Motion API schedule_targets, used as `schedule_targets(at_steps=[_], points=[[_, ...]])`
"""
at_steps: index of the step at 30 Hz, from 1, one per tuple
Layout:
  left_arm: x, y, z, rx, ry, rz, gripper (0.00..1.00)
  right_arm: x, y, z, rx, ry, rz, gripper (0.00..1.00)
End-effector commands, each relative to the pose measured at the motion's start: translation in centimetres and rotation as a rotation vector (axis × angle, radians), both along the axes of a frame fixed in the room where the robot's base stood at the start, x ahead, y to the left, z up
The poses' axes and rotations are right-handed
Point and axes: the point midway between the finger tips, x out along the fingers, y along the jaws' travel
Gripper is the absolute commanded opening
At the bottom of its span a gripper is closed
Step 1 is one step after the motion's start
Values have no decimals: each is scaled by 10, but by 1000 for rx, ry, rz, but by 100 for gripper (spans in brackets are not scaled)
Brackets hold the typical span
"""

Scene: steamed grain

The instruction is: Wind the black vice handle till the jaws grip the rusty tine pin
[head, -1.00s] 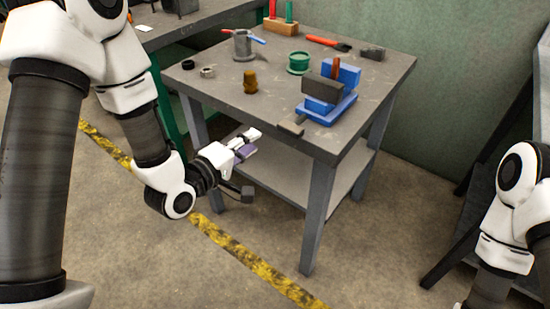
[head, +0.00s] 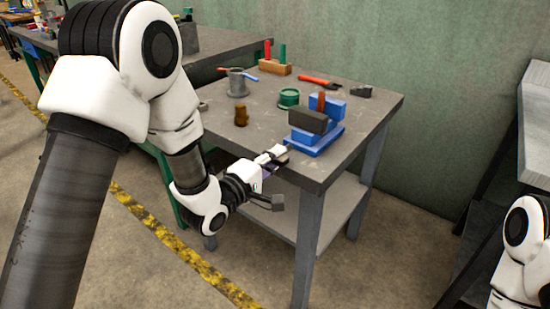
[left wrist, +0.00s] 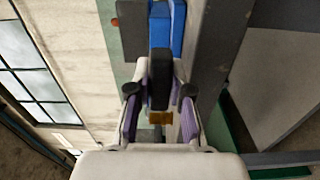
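The blue vice (head: 318,142) with a dark grey jaw block (head: 307,120) stands at the front of the grey worktable. The rusty tine pin (head: 321,100) stands upright between the dark jaw and the blue rear jaw (head: 330,106). My left gripper (head: 279,154) is at the table's front edge, just before the vice. In the left wrist view its fingers (left wrist: 160,100) are apart, with the black vice handle (left wrist: 160,65) between them. I cannot tell whether they touch it. In the head view the gripper mostly hides the handle. My right gripper is out of frame.
On the table are a brass-coloured piece (head: 241,116), a green ring (head: 288,97), a grey cup (head: 238,84), a red-handled tool (head: 318,82) and a wooden block (head: 275,67). A lower shelf (head: 300,210) runs underneath. A grey surface (head: 490,190) stands at right.

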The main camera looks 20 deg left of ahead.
Motion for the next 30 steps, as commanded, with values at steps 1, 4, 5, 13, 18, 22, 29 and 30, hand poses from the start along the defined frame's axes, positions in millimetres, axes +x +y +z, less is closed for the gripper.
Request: schedule_targets(at_steps=[1, 4, 5, 13, 18, 22, 29, 30], points=[[0, 0, 0, 0, 0, 0, 0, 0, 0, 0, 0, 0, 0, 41], [0, 0, 0, 0, 0, 0, 0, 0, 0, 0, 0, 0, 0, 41], [0, 0, 0, 0, 0, 0, 0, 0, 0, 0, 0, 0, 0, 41], [0, 0, 0, 31, -10, 0, 0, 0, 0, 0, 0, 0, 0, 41], [0, 0, 0, 98, -34, 0, 0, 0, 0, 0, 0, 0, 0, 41], [0, 0, 0, 180, -62, 1, 0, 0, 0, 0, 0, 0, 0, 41], [0, 0, -1, 371, -133, 2, 0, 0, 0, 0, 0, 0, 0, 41], [0, 0, -1, 407, -146, 2, 0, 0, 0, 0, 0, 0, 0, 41]])
